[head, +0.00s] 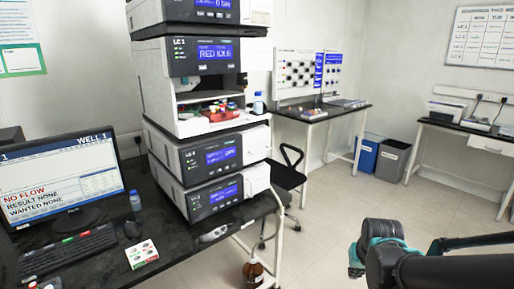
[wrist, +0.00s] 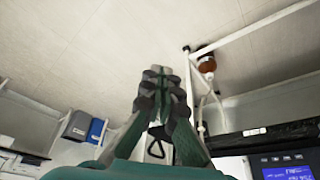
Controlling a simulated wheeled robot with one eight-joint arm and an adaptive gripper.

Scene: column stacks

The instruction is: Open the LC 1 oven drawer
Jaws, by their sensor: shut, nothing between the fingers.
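The instrument stack stands on the dark bench. Its upper module (head: 205,53) is labelled LC 1 and its display reads RED IDLE. Below it is an open bay (head: 212,112) with coloured items inside. Two lower modules (head: 208,157) (head: 215,194) have blue displays and white right ends; their labels are too small to read surely. I cannot tell which part is the LC 1 oven drawer. My gripper (wrist: 160,75) is shut and empty in the wrist view, pointing over open floor. In the head view my arm is at lower right, well apart from the stack.
A monitor (head: 62,190), keyboard (head: 65,255) and mouse (head: 132,229) are on the bench at left. A brown bottle (head: 253,271) stands under the bench. A black chair (head: 290,170) is behind the bench's right end. Blue (head: 365,155) and grey (head: 393,160) bins stand farther back. Floor between is clear.

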